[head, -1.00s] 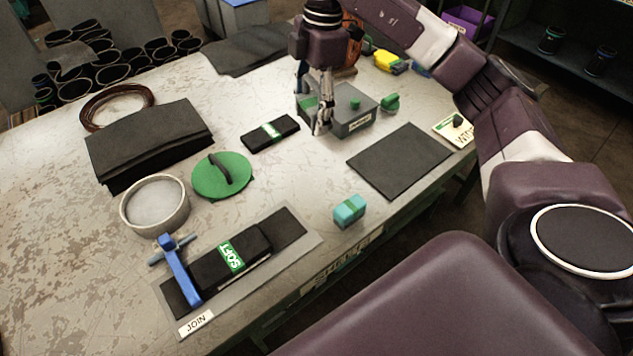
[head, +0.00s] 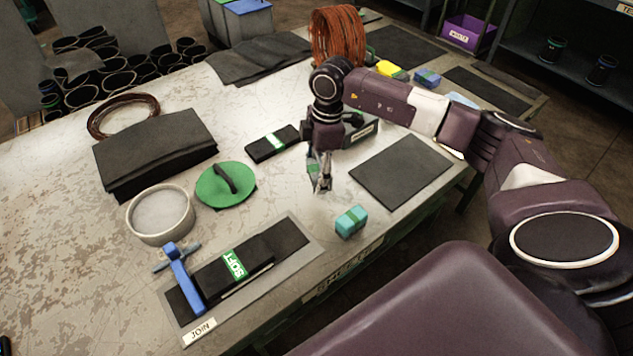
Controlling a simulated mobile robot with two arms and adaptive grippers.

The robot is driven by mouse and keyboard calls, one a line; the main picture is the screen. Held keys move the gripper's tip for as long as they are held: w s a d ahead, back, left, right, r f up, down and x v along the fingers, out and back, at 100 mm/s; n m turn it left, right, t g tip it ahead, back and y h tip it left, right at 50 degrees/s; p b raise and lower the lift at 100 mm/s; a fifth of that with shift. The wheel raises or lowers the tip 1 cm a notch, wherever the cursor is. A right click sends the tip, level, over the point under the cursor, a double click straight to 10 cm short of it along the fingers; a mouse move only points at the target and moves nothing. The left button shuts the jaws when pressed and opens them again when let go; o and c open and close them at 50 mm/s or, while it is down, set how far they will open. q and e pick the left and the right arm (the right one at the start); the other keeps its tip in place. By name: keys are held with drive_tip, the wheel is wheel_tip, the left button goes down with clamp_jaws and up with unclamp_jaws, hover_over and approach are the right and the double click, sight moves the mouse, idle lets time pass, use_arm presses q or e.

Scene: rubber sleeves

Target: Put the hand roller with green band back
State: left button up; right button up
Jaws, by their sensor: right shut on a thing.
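My right gripper (head: 321,186) is shut and points down over the middle of the table, left of the dark mat. A small piece with a green part (head: 312,169) shows at its fingers; I take it as the hand roller with green band, mostly hidden by the gripper. My left gripper is not in view.
The dark mat (head: 402,171) lies to the right and a teal block (head: 351,222) in front. Copper wire (head: 338,36) stands behind.

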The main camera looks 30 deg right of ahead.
wheel_tip(320, 180, down, 4)
drive_tip(key=shift+f+p, duration=0.1)
drive_tip(key=shift+p, duration=0.2)
drive_tip(key=shift+f, duration=0.15)
drive_tip(key=shift+f, duration=0.2)
drive_tip(key=o, duration=1.1)
drive_tip(key=shift+o, duration=0.2)
